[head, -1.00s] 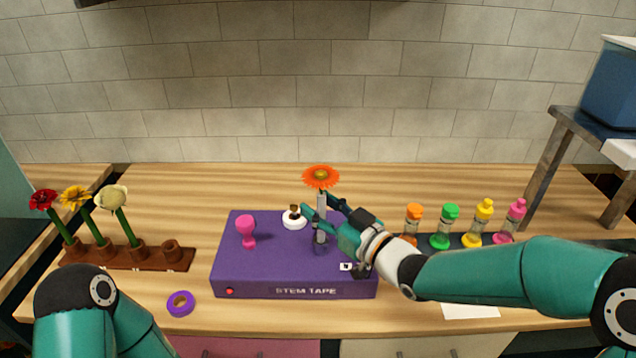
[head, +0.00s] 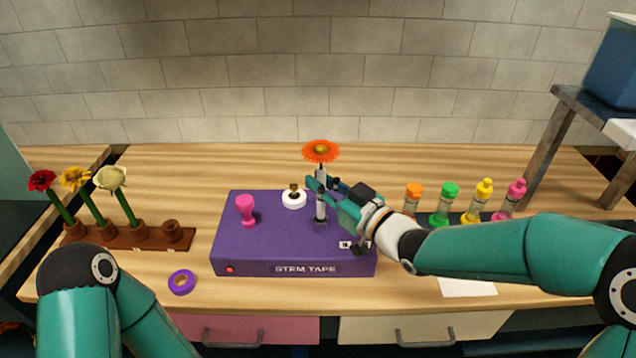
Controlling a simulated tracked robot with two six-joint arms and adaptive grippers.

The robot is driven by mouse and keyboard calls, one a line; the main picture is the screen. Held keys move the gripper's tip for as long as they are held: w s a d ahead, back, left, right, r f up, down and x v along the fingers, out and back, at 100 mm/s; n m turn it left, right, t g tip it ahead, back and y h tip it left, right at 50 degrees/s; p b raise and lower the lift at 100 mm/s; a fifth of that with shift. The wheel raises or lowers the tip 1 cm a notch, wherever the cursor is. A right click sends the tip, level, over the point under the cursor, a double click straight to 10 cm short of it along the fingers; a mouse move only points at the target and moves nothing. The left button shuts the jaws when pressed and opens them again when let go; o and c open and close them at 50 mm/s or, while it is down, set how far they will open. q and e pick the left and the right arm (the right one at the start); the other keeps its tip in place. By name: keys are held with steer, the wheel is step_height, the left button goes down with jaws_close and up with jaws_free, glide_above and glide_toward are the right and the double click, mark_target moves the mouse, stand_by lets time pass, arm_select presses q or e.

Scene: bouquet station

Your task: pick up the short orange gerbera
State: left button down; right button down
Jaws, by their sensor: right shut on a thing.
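The orange gerbera (head: 320,151) stands upright above the purple stem tape box (head: 290,240), its bloom facing up. My right gripper (head: 320,188) reaches in from the right and is shut on the gerbera's stem, just below the bloom. Below the fingers, a grey upright part runs down to a dark round base on the box. I cannot tell whether the stem's lower end is still inside it. My left arm shows at the lower left, but its gripper is out of view.
A brown rack (head: 150,238) on the left holds red, yellow and cream flowers. A pink cup-shaped piece (head: 246,210) and a white roll (head: 294,199) are on the box. A purple ring (head: 181,282) lies in front. Several coloured bottles (head: 446,205) stand right, behind my forearm.

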step_height(320, 180, up, 11)
steer(key=shift+r, duration=0.2)
step_height(320, 180, up, 8)
steer(key=r+p, duration=0.1)
steer(key=p, duration=0.3)
step_height(320, 180, up, 6)
steer(key=p, duration=0.6)
glide_above(321, 145)
steer(key=shift+f, duration=0.1)
